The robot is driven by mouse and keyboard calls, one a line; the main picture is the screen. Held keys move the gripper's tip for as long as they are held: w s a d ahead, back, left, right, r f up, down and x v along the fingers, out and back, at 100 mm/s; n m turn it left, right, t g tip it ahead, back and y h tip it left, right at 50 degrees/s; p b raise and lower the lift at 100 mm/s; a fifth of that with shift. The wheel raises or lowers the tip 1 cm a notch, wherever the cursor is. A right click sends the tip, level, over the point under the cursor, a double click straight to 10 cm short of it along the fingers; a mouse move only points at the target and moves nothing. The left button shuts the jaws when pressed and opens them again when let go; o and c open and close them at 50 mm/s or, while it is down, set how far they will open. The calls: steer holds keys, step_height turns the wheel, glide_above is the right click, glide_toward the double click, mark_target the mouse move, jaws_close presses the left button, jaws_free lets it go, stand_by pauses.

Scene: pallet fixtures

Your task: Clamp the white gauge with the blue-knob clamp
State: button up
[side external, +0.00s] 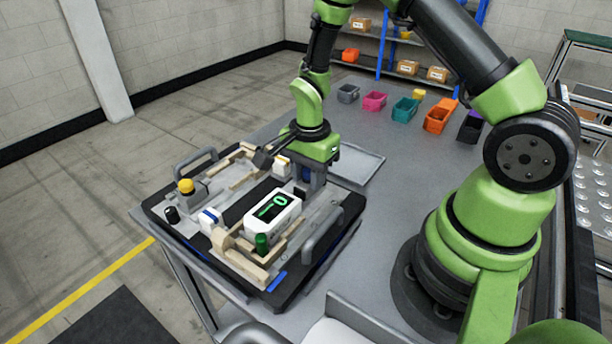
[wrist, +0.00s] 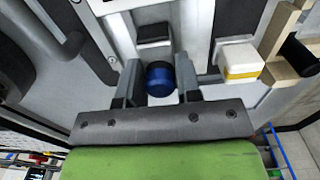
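The white gauge (side external: 284,209) with a green-lit display lies on the pallet (side external: 345,219) among wooden blocks. In the side view my gripper (side external: 308,184) points down beside the gauge's far right end. In the wrist view the clamp's round blue knob (wrist: 160,79) sits between my two gripper fingers (wrist: 159,84), with a visible gap on each side. The fingers are open around it. A black clamp part (wrist: 154,33) shows just beyond the knob. The gauge is mostly out of the wrist view, and I cannot tell whether the clamp touches it.
A yellow-knob clamp (side external: 186,186), a green knob (side external: 262,242) and a black knob (side external: 172,215) stand on the pallet. A white block with a yellow band (wrist: 240,61) is right of my fingers. Coloured bins (side external: 405,109) stand farther back on the table.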

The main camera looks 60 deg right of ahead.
mark_target(301, 187)
steer(key=shift+c, duration=0.3)
steer(key=shift+a, duration=1.35)
steer(key=o, duration=0.7)
steer(key=shift+r, duration=4)
